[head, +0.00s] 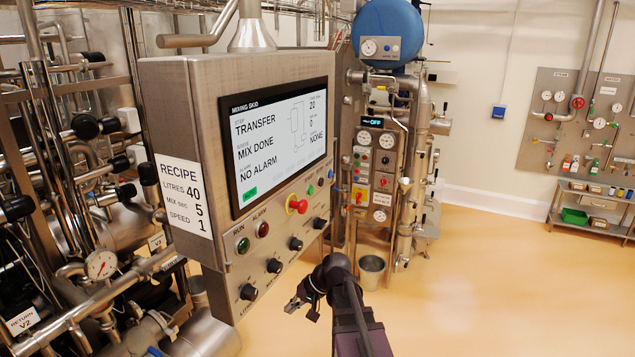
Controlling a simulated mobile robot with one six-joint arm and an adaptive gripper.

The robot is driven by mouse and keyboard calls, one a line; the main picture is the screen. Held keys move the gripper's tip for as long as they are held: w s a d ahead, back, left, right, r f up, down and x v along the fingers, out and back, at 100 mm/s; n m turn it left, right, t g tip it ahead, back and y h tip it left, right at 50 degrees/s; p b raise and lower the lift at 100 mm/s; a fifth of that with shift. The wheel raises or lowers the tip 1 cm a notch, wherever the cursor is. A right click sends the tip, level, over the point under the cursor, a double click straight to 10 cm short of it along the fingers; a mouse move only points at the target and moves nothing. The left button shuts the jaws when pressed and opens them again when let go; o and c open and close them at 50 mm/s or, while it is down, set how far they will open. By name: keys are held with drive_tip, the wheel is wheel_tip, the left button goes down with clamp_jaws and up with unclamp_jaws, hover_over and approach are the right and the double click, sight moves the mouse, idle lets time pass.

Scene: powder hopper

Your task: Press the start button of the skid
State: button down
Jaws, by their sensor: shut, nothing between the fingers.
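The mixing skid's steel control cabinet (178,95) stands at the left in the head view. Its screen (280,135) reads TRANSFER, MIX DONE, NO ALARM. Below the screen, a small green button (311,190) sits right of the red emergency stop (297,205) on its yellow base. A blue button (321,181) is just beyond it. The labels of these small buttons are too small to read. My gripper (302,308) is shut and empty, low in front of the cabinet, apart from the panel and below the row of black knobs.
Run (243,244) and alarm (262,228) lamps and several black knobs (274,266) share the panel. Dense pipework with a gauge (101,265) fills the left. A second unit (380,165) and a bucket (372,271) stand behind. The floor (490,290) at right is clear.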

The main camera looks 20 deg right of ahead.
drive_tip(key=w+d+r+m+t+y+p, duration=0.2)
drive_tip(key=w+d+r+t+p, duration=0.1)
drive_tip(key=d+r, duration=0.35)
drive_tip(key=w+d+r+m+t+y+p, duration=0.1)
drive_tip(key=w+d+r+m+t+p, duration=0.15)
drive_tip(key=d+r, duration=0.45)
drive_tip(key=m+t+p, duration=0.2)
drive_tip(key=t+p, duration=0.2)
drive_tip(key=t, duration=0.1)
approach(312, 191)
drive_tip(key=d+v, duration=0.1)
drive_tip(key=v, duration=0.5)
drive_tip(key=shift+a+f+y, duration=0.15)
drive_tip(key=shift+f+y, duration=0.25)
drive_tip(key=shift+w, duration=0.1)
drive_tip(key=x, duration=1.3)
drive_tip(key=shift+w+a, duration=0.3)
